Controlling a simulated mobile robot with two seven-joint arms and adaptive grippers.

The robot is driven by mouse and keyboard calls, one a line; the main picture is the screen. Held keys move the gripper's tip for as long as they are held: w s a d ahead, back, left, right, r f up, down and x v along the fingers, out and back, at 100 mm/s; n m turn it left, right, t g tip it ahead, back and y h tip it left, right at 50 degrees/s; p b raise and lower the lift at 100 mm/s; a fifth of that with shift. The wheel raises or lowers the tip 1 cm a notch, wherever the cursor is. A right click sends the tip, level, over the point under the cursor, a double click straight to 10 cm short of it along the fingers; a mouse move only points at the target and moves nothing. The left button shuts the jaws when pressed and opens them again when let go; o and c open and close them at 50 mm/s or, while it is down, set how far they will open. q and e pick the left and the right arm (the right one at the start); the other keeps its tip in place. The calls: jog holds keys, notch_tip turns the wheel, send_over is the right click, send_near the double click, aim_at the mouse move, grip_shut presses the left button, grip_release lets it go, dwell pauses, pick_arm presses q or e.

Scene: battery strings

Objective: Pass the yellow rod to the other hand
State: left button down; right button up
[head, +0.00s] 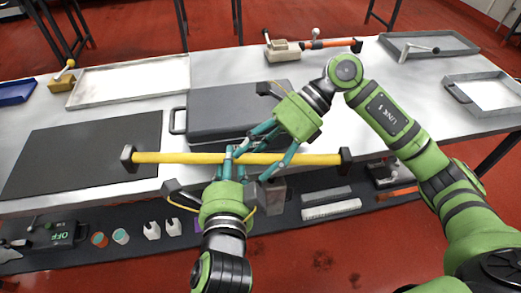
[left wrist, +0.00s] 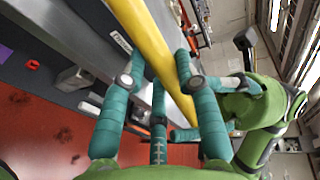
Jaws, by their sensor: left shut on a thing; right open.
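The yellow rod (head: 180,158) with dark end blocks lies level across the head view, above the front edge of the table. My left gripper (head: 229,158) comes from below and is shut on the rod near its middle. In the left wrist view the rod (left wrist: 152,50) runs between the teal fingers of my left gripper (left wrist: 160,70). My right gripper (head: 262,148) comes from the upper right with its teal fingers open at the rod, just right of my left fingers. Whether they touch the rod is hard to tell.
A grey case (head: 235,103) sits on the table behind the grippers. A black mat (head: 80,150) and a white tray (head: 130,80) lie at left, and grey trays (head: 430,38) at right. A dark lower shelf (head: 130,255) holds several small items. An orange-handled tool (head: 330,43) lies at the back.

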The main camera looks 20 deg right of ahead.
grip_shut()
pick_arm(q)
jog(key=c, duration=0.8)
grip_release()
jog(key=shift+c, duration=0.2)
pick_arm(e)
jog(key=shift+r, duration=0.1)
